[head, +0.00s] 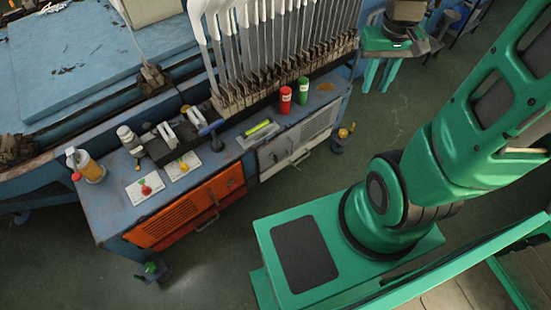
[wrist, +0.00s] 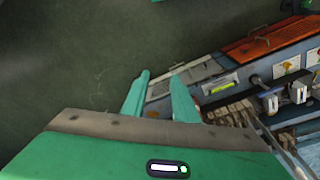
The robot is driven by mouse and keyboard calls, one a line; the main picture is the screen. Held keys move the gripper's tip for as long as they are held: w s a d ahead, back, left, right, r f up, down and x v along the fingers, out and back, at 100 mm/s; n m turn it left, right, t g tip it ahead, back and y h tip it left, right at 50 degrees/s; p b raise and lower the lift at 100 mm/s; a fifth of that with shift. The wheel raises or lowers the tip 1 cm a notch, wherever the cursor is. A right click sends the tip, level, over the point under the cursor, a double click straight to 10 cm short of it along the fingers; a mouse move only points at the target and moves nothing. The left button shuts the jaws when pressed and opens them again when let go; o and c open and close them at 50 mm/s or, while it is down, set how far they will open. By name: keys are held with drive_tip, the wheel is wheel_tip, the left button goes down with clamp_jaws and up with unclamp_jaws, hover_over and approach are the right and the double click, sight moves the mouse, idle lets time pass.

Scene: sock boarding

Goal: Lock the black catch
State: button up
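A black block (head: 168,146) with small levers on it stands on the blue workbench; a catch is too small to make out for sure. Two pale levers rise from the block, and a dark blue handle (head: 209,128) shows at its right end. In the wrist view the levers (wrist: 271,103) show at the right. My gripper (head: 377,88) is over the floor, beyond the bench's right end, well apart from the block. In the wrist view its two green fingers (wrist: 160,80) are spread, with nothing between them.
A row of upright grey sock boards (head: 270,45) stands behind the bench top. A red can (head: 285,100) and a green can (head: 303,91) stand near the right end. A bottle (head: 88,166), two cards and a yellow-green marker (head: 258,128) are also on the bench.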

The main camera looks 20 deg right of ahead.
drive_tip(key=w+a+f+n, duration=0.2)
drive_tip(key=w+f+n, duration=0.1)
drive_tip(key=w+f, duration=0.65)
drive_tip(key=n+t+y, duration=0.2)
drive_tip(key=n+t, duration=0.2)
approach(276, 158)
drive_tip(key=x, duration=1.1)
drive_tip(key=shift+w+d+f, duration=0.1)
drive_tip(key=shift+w+d, duration=0.05)
drive_tip(key=shift+d, duration=0.05)
clamp_jaws()
drive_tip(key=shift+a, duration=0.25)
drive_tip(key=shift+d, duration=0.1)
